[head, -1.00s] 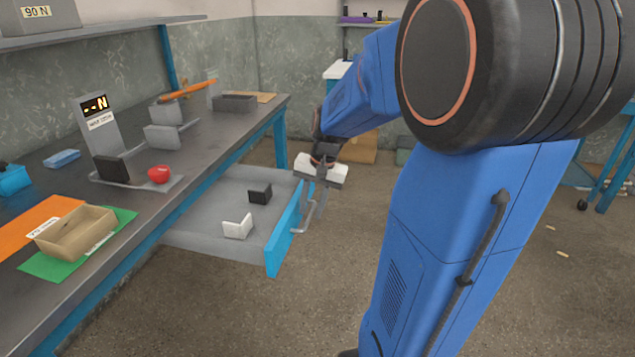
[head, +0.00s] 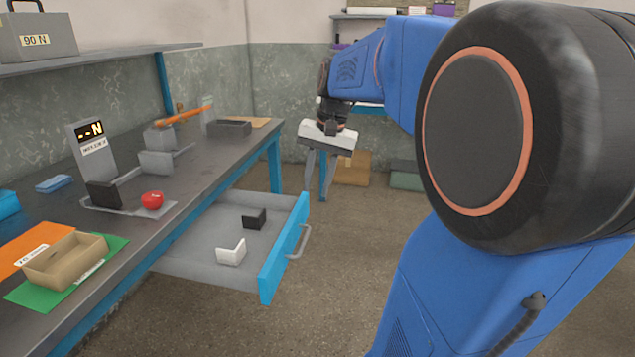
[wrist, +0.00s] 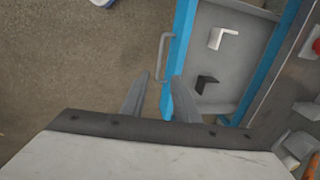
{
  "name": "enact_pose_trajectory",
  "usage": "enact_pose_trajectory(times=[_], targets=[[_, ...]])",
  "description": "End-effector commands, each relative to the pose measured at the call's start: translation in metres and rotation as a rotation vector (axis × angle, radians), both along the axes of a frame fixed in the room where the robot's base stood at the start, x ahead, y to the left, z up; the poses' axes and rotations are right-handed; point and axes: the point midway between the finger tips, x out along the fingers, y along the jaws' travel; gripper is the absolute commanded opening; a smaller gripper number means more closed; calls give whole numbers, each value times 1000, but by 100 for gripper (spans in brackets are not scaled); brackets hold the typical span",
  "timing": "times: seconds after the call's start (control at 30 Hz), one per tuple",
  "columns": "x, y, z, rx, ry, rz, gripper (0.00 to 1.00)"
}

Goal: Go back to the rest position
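My gripper (head: 316,188) is raised above and beyond the handle end of the open drawer, apart from it. In the wrist view its two fingers (wrist: 160,82) stand apart with nothing between them. The grey drawer with a blue front (head: 283,255) is pulled out from under the bench. Its metal handle (head: 299,242) is free, and shows in the wrist view (wrist: 164,58). A black angle piece (head: 254,219) and a white angle piece (head: 231,252) lie inside the drawer.
The bench (head: 190,190) holds a cardboard tray (head: 66,262) on a green mat, a red round object (head: 152,200), a force display (head: 92,145) and an orange-handled tool (head: 184,116). Open floor (head: 345,270) lies right of the drawer. Boxes (head: 353,168) stand by the back wall.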

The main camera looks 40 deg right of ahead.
Motion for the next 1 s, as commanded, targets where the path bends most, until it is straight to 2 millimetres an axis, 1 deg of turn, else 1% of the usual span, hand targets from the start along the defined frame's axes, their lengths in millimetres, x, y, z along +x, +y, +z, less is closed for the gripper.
enact_pose_trajectory(times=[0.57,0.67,0.77,0.87,1.0], targets=[[0,0,2,0,0,0,28],[-2,3,2,-4,-3,10,28],[-10,17,-1,-22,-16,51,28],[-24,39,-7,-58,-40,128,28],[-51,74,-22,-121,-85,266,28]])
